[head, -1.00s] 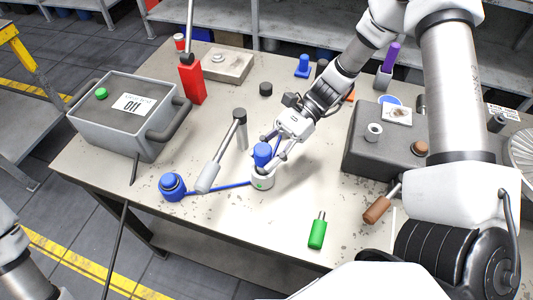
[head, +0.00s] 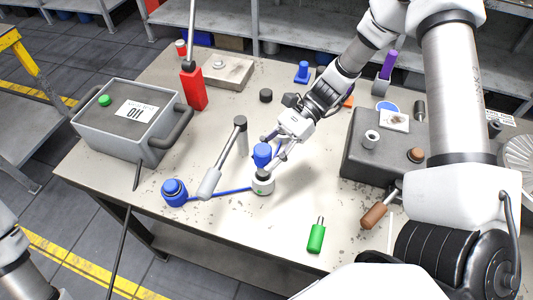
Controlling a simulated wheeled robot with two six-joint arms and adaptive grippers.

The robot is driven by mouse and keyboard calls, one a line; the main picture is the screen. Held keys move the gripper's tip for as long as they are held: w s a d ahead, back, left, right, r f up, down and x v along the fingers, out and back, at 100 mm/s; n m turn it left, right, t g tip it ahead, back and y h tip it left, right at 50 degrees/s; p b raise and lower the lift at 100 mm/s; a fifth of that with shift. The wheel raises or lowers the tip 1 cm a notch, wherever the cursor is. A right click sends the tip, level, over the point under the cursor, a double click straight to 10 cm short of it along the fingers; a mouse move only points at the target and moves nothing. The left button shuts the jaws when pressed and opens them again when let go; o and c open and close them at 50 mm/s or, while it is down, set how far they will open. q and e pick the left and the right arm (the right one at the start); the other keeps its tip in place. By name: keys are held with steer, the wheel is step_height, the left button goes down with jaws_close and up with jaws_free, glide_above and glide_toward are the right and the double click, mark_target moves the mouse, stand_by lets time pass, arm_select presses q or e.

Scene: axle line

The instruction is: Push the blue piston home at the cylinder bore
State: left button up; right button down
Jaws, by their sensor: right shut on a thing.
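The blue piston (head: 262,153) is held upright by my right gripper (head: 270,151), which is shut on it. The white cylinder (head: 263,186) with a green mark stands on the workbench directly below. A dark round area shows at the cylinder's top, under the piston, and I cannot tell if it is the open bore or the piston's lower part. The piston sits higher than the cylinder's rim. My left arm shows only at the lower left edge, with its gripper out of view.
A blue oil can (head: 174,191) with a long spout lies left of the cylinder. A grey-handled lever (head: 210,183) stands close by. A green-handled tool (head: 316,238) lies in front. A grey case (head: 130,115) and dark block (head: 385,155) flank the workbench (head: 225,225).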

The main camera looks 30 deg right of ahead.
steer(key=shift+f, duration=0.1)
steer(key=shift+f+b, duration=1.8)
steer(key=shift+f, duration=0.4)
steer(key=shift+f, duration=0.1)
steer(key=c, duration=0.6)
jaws_free()
steer(key=v, duration=1.2)
